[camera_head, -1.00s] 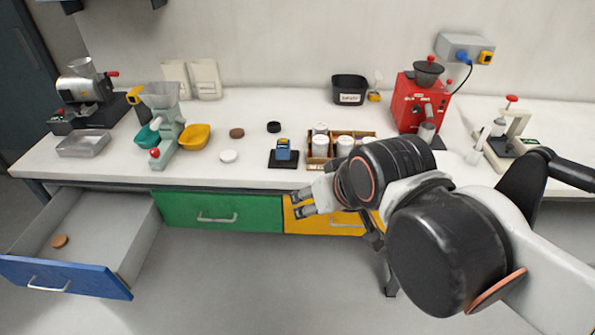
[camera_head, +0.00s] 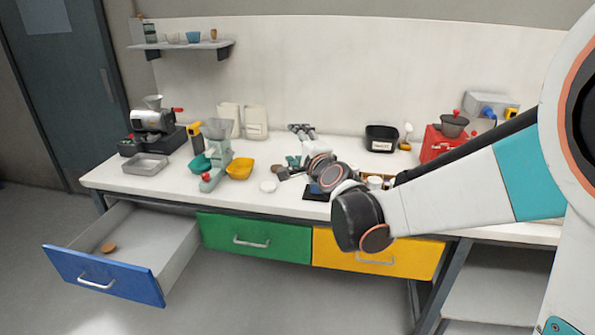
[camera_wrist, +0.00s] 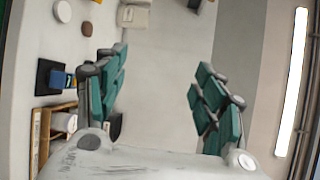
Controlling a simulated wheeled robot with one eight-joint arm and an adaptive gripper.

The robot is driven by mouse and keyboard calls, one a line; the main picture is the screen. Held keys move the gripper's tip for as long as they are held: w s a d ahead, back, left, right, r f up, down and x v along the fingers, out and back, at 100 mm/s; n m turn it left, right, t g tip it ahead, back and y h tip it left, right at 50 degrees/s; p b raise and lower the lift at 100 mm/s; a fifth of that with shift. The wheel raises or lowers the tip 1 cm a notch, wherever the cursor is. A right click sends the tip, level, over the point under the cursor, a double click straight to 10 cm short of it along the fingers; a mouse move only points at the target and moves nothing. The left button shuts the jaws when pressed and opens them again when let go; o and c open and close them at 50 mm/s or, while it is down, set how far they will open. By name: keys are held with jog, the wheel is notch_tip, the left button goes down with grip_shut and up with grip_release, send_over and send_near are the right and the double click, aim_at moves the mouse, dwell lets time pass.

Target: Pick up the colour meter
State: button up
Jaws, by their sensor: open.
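The colour meter looks to be the small blue block (camera_head: 315,188) on a black pad; in the head view my wrist hides most of it. In the wrist view the blue block (camera_wrist: 58,79) lies on the black pad at the left, outside the jaws and beside the left-hand finger. My gripper (camera_head: 293,150) is over the worktop, near and above the pad, with its fingers reaching toward the wall. In the wrist view my gripper (camera_wrist: 160,65) has its teal-padded fingers wide apart, with only bare wall between them.
A wooden rack (camera_wrist: 45,135) with white jars stands close to the pad. A white disc (camera_head: 268,186), yellow scoop pan (camera_head: 240,168) and grey-green mill (camera_head: 220,150) stand to the left. A black bin (camera_head: 381,138) and red machine (camera_head: 437,145) are right. The blue drawer (camera_head: 105,277) is open.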

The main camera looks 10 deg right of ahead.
aim_at(316, 188)
jog(key=w+d+f+m+t+h, duration=0.2)
jog(key=w+f+m+h, duration=0.2)
jog(key=w+f+m, duration=0.6)
jog(key=w+d+f+m+g+h+b, duration=0.1)
jog(key=d+f+m+h, duration=0.15)
jog(key=f+m, duration=0.5)
jog(key=d+f+m+h, duration=0.25)
jog(key=f+m, duration=0.25)
jog(key=f, duration=0.6)
jog(key=b+x, duration=0.1)
jog(key=x, duration=0.7)
jog(key=shift+a+r, duration=0.15)
jog(key=shift+a, duration=0.05)
jog(key=b+x, duration=0.2)
jog(key=x, duration=0.2)
jog(key=shift+w+d, duration=0.15)
jog(key=shift+d, duration=0.05)
jog(key=shift+w+d, duration=0.1)
jog(key=shift+w, duration=0.3)
jog(key=c, duration=1.4)
